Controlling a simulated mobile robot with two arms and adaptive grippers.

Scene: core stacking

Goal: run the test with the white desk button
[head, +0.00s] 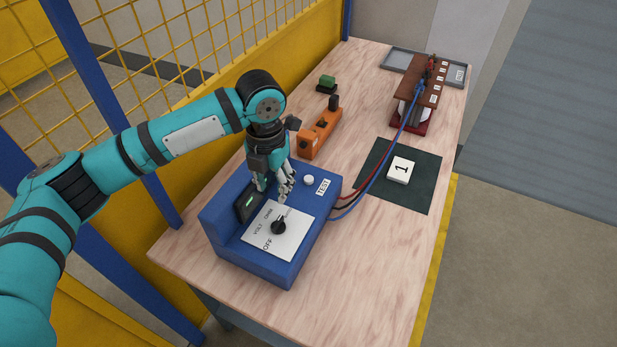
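The white button (308,180) sits on top of the blue tester box (262,262), next to a TEST label (323,187). My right gripper is out of view.
Red, black and blue leads (374,171) run from the box to a brown rack (418,85). A dark mat (425,177) holds a white block numbered 1 (401,170). An orange device (320,133), a green-and-black item (326,84) and a grey tray (456,83) stand farther back. Yellow fencing borders the left.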

